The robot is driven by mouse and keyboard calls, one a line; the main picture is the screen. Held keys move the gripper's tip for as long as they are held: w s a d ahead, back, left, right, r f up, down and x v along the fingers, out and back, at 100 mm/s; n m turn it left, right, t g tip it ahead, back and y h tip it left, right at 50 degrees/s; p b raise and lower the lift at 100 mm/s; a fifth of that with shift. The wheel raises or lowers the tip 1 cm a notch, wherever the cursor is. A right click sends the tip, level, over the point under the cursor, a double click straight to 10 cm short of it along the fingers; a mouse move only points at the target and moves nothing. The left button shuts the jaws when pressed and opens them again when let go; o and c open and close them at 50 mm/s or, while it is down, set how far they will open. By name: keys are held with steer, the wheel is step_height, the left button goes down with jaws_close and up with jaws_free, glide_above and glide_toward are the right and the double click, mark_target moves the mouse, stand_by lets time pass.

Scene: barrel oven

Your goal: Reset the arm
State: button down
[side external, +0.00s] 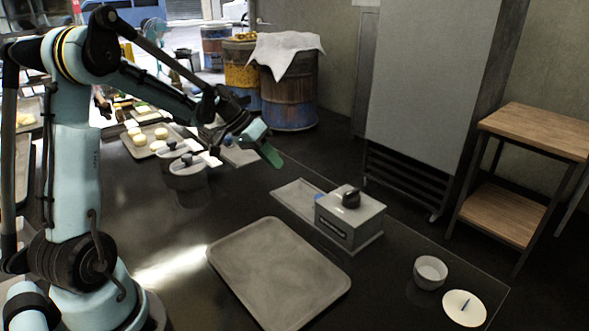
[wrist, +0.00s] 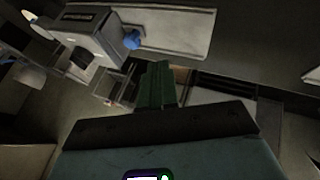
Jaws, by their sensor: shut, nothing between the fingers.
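My gripper (side external: 271,155) is in the side external view, above the dark table left of centre, with its green fingers pointing down and to the right. In the wrist view its green fingers (wrist: 157,84) are together with nothing between them. It is apart from the things around it. My light blue arm stands at the left and reaches across the top of the table.
An empty grey tray (side external: 279,273) lies on the table. A grey box with a black knob (side external: 349,215) stands behind it, and a bowl (side external: 430,271) and white plate (side external: 464,308) sit at right. Lidded pots (side external: 187,172) and a dough tray (side external: 150,142) are at left. Barrels (side external: 288,95) stand behind.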

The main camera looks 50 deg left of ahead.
steer(key=s+d+r+y, duration=0.2)
steer(key=s+d, duration=0.5)
steer(key=d, duration=0.1)
steer(key=s+d+r+m+t+y, duration=0.1)
steer(key=s+d+r+y, duration=0.1)
steer(key=s+d, duration=0.5)
steer(key=shift+d+y, duration=0.3)
steer(key=shift+d, duration=0.05)
